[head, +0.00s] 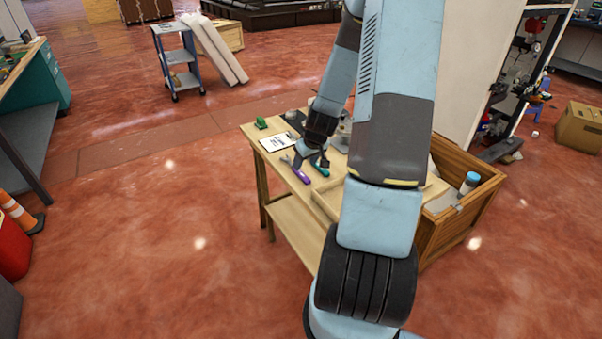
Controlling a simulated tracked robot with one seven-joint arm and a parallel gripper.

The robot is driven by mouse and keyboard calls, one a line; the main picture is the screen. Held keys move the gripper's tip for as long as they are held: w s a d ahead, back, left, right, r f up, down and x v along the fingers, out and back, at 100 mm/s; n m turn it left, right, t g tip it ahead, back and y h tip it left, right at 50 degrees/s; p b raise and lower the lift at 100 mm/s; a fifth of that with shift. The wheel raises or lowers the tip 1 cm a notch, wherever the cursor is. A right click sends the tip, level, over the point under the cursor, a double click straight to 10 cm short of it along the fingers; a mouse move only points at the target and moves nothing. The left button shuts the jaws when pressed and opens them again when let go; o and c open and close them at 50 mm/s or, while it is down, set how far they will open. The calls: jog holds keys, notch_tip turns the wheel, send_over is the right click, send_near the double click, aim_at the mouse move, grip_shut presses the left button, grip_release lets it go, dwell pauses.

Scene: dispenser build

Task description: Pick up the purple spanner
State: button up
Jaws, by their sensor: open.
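The purple spanner (302,176) lies on the wooden workbench (327,189), near its left front edge. Its handle is purple and a grey end (287,160) points up and left. My gripper (313,160) is open just above the bench, over or right beside the spanner. I cannot tell whether its fingers touch the spanner. Part of the spanner near the gripper may be hidden. A teal tool (321,170) lies just to the right of the spanner, partly covered by my gripper.
A white sheet (279,142) and a green object (261,123) lie farther back on the bench. A wooden crate (478,208) with a blue-capped bottle (469,182) stands to the right. The red floor left of the bench is clear. A step cart (180,75) stands far back.

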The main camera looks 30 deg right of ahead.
aim_at(302, 174)
jog(key=shift+x, duration=3.2)
jog(key=shift+s+f, duration=0.1)
jog(key=shift+s, duration=0.05)
grip_shut()
